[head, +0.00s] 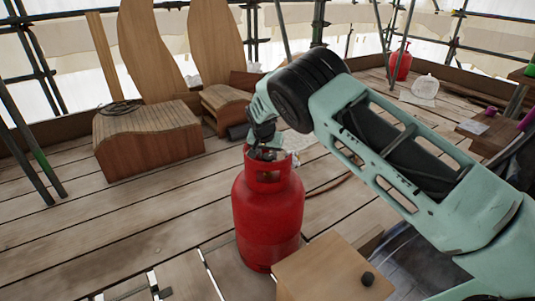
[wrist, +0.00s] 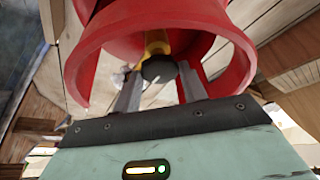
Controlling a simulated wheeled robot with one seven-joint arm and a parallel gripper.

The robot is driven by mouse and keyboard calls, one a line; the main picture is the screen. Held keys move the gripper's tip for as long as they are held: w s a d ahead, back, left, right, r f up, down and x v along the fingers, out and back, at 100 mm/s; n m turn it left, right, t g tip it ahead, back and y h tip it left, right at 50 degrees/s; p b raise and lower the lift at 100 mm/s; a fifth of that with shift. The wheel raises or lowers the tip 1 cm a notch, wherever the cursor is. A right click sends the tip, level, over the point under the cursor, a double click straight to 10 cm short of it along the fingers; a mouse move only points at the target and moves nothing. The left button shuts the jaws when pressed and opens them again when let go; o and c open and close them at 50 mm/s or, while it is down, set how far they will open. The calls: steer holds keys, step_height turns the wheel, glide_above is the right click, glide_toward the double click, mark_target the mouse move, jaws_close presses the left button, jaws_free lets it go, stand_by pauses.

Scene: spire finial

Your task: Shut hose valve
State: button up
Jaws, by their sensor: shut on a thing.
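A red gas bottle (head: 268,215) stands upright on the plank deck in the middle of the head view. Its red collar (wrist: 240,45) curves around the top of the wrist view. Inside the collar is a brass valve (wrist: 156,42) with a dark round knob (wrist: 159,69). My gripper (wrist: 158,88) reaches into the collar with one finger on each side of the knob, shut on it. In the head view my gripper (head: 264,152) is at the top of the bottle, and the valve is mostly hidden behind it.
A wooden box with a dark knob (head: 335,270) stands close in front of the bottle. Wooden curved pieces (head: 150,135) stand at the back left. A hose (head: 330,187) lies on the deck right of the bottle. Open deck lies to the left.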

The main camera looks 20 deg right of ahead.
steer(key=o, duration=1)
steer(key=shift+r, duration=0.1)
steer(key=p+v, duration=0.3)
steer(key=v, duration=1.4)
steer(key=shift+r, duration=0.1)
steer(key=s+a+r+n+g+y, duration=0.1)
steer(key=s+a+r+n, duration=0.1)
steer(key=s, duration=0.6)
steer(key=s+a+r+n+g+y, duration=0.1)
steer(key=s+a+r+n+y, duration=0.1)
steer(key=s, duration=0.7)
steer(key=s+a+r+n+g+y, duration=0.1)
steer(key=s+a+r+n, duration=0.15)
steer(key=s, duration=0.55)
steer(key=s+d+n+g+h, duration=0.1)
steer(key=s+d+n, duration=0.15)
steer(key=s, duration=0.85)
steer(key=s+d+n, duration=0.1)
steer(key=s+n, duration=0.3)
steer(key=s, duration=0.7)
step_height(320, 180, up, 22)
steer(key=p, duration=2.2)
steer(key=shift+d+r, duration=0.1)
steer(key=shift+r, duration=0.1)
